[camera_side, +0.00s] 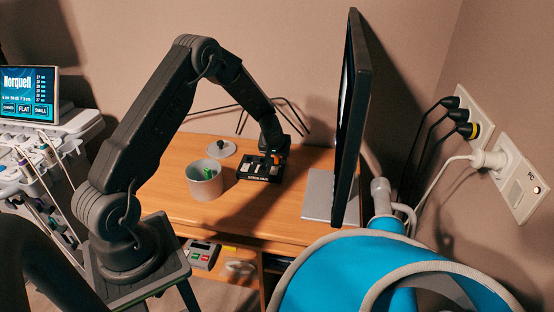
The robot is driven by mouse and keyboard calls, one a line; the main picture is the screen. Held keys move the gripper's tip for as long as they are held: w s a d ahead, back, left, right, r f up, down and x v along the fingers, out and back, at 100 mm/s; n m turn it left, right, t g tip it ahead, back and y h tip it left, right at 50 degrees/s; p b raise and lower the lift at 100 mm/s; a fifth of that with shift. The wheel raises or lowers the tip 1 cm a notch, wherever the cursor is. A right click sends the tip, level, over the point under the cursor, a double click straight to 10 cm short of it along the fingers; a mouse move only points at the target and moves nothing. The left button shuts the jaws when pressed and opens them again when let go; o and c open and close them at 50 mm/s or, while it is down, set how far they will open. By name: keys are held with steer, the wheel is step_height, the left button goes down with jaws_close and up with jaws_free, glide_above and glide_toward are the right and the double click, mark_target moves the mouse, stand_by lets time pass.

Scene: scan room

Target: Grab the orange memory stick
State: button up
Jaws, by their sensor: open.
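A small orange patch (276,160), likely the orange memory stick, shows at the tips of my gripper (271,156). My gripper is open and points down over a black holder (260,178) on the wooden desk. The holder has white lettering on its front and several small pieces in it. The fingers hide part of the holder and most of the stick. I cannot tell whether the fingers touch the stick.
A grey cup (204,188) with something green in it stands left of the holder, near a white lid-like disc (221,149). A monitor (352,120) on a flat stand (318,195) rises at the right. The desk (240,222) is clear in front.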

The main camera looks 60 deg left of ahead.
steer(key=shift+c, duration=0.3)
jaws_close()
steer(key=shift+r, duration=0.1)
